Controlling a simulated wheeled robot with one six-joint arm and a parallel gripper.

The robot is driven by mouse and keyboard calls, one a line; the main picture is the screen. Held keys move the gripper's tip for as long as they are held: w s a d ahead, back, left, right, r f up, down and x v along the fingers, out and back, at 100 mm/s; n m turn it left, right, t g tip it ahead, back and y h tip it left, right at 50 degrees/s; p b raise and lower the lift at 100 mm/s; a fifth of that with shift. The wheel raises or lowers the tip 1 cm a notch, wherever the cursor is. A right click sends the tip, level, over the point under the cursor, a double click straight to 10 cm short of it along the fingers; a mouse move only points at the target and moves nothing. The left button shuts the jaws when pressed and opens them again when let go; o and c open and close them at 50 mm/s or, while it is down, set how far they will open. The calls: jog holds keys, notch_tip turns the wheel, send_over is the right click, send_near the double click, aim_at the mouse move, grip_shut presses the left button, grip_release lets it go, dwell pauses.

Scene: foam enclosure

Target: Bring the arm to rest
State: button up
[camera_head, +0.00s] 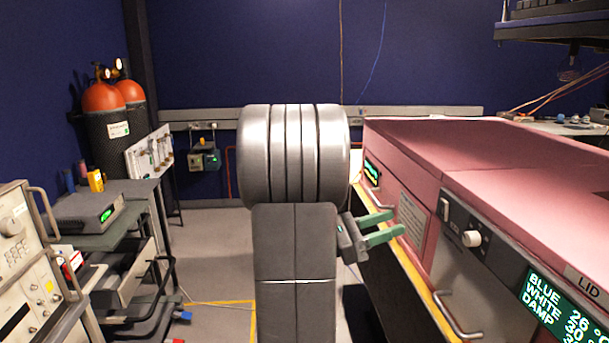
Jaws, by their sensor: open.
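My arm stands in the middle of the head view, with a silver ribbed joint on top and a dark link below it. My gripper (384,229) shows to the right of the dark link. Its two green fingers point right, spread apart, with nothing between them. The fingertips are close in the picture to the front of the pink enclosure (503,148); I cannot tell whether they touch it. Part of the gripper's body is hidden behind the dark link.
The enclosure's front carries a handle (458,318), a white knob (472,238) and a green display (562,312). At left are instruments (25,258), a dark cart (125,205) and orange-topped cylinders (104,98). Grey floor (212,222) lies open left of my arm.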

jog(key=p+x, duration=0.1)
jog(key=x, duration=0.9)
jog(key=shift+w, duration=0.1)
jog(key=b, duration=0.2)
send_near(442, 202)
jog(key=p+x, duration=0.1)
jog(key=x, duration=0.3)
jog(key=p+x, duration=0.1)
jog(key=x, duration=0.2)
jog(key=shift+d+f+p, duration=0.1)
jog(key=shift+d+p, duration=0.2)
jog(key=shift+d, duration=0.2)
jog(key=shift+a+r+y+p, duration=0.15)
jog(key=shift+r+y+p, duration=0.25)
jog(key=shift+p, duration=0.7)
jog(key=y+p, duration=0.2)
jog(key=p, duration=0.3)
jog(key=shift+r, duration=0.2)
jog(key=s+a+b, duration=0.1)
jog(key=a+b, duration=0.1)
jog(key=a, duration=0.8)
jog(key=shift+a+f+y, duration=0.25)
jog(key=shift+a+y, duration=0.05)
